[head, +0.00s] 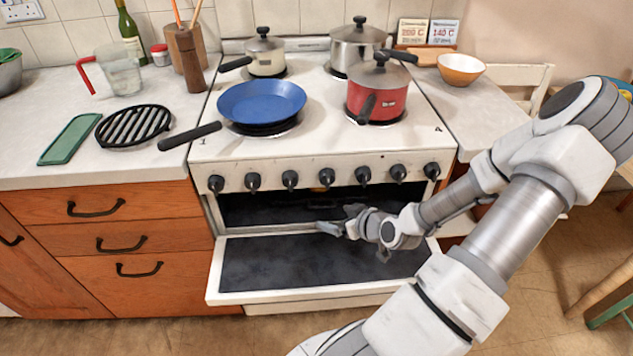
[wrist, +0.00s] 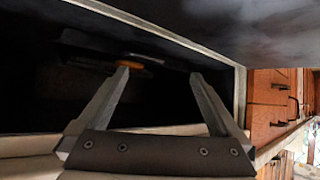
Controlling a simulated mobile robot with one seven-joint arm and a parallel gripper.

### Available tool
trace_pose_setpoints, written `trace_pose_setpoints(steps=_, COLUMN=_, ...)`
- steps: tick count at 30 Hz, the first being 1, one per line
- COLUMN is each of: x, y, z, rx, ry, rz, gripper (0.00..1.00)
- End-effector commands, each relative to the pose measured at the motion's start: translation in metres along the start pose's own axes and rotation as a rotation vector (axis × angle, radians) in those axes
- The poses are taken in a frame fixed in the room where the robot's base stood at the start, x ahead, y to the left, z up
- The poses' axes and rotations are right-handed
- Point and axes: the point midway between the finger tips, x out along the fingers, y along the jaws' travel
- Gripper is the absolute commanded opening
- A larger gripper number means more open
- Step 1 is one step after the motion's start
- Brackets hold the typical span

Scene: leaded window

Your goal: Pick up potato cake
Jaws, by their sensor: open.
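A small orange-brown piece, which looks like the potato cake (wrist: 137,62), shows inside the dark oven in the wrist view, partly hidden by one fingertip. A bit of orange (head: 327,177) also shows behind the knobs in the head view; I cannot tell if it is the same piece. The oven door (head: 240,264) is folded down open. My gripper (head: 337,220) is at the oven's mouth, above the open door. In the wrist view my gripper (wrist: 158,74) is open, with nothing between its fingers, and points into the oven.
The stove front with its row of knobs (head: 290,180) overhangs the oven opening. On the hob stand a blue frying pan (head: 262,102), a red pot (head: 378,92) and two other pots. Wooden drawers (head: 120,240) flank the left; a table and chair are at right.

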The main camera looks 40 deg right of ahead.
Motion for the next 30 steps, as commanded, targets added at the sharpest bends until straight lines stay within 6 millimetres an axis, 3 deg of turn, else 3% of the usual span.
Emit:
trace_pose_setpoints(steps=6, x=-0.013, y=0.032, z=-0.007, rx=0.07, ry=0.19, rz=0.106, gripper=1.0)
trace_pose_setpoints(steps=11, x=-0.011, y=0.041, z=-0.011, rx=0.079, ry=0.235, rz=0.133, gripper=1.0)
trace_pose_setpoints(steps=24, x=0.076, y=0.053, z=-0.03, rx=0.079, ry=0.235, rz=0.133, gripper=1.0)
trace_pose_setpoints(steps=30, x=0.098, y=0.057, z=-0.037, rx=0.08, ry=0.233, rz=0.134, gripper=1.0)
